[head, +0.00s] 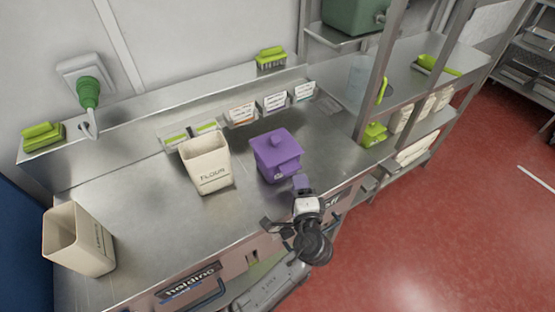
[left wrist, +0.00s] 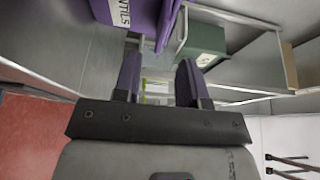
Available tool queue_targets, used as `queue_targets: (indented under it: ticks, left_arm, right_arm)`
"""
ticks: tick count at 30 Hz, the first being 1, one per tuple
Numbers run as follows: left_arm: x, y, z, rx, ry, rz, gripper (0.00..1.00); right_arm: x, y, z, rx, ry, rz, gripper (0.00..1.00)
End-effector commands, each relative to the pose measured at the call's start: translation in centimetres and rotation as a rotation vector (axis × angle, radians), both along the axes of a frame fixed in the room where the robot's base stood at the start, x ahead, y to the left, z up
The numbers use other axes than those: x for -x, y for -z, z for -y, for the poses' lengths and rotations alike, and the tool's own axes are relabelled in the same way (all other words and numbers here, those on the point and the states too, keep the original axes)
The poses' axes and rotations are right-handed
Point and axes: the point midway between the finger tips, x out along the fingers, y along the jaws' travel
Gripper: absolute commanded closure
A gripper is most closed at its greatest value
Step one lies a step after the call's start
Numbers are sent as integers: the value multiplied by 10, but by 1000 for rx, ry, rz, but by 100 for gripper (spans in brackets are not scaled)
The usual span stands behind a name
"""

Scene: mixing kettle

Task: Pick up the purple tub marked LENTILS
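The purple tub (head: 277,158) stands upright on the steel counter, with a purple knobbed lid on top. It also shows close up at the top of the left wrist view (left wrist: 122,14), with the letters "NTILS" on its pale label. My left gripper (head: 302,183) is just to the front right of the tub in the head view. In the left wrist view its two dark fingers (left wrist: 158,80) are spread with nothing between them. Whether a finger touches the tub I cannot tell. My right gripper is not in view.
A cream FLOUR tub (head: 207,168) stands left of the purple tub. Another cream tub (head: 75,240) is at the counter's left end. Label cards (head: 275,102) line the back ledge. A shelf post (head: 378,75) rises to the right. The front-left counter (head: 150,225) is clear.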

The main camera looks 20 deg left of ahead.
Motion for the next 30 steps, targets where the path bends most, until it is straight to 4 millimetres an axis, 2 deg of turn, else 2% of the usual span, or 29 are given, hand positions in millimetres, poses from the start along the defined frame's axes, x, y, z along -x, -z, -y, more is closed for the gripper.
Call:
queue_targets:
  ticks: [6,15,30]
  left_arm:
    - [31,0,21,1,1,-2,62]
    - [57,0,38,1,1,1,62]
    - [64,0,42,0,0,1,62]
  right_arm:
    - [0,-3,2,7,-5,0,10]
    - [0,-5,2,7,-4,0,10]
    - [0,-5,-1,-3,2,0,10]
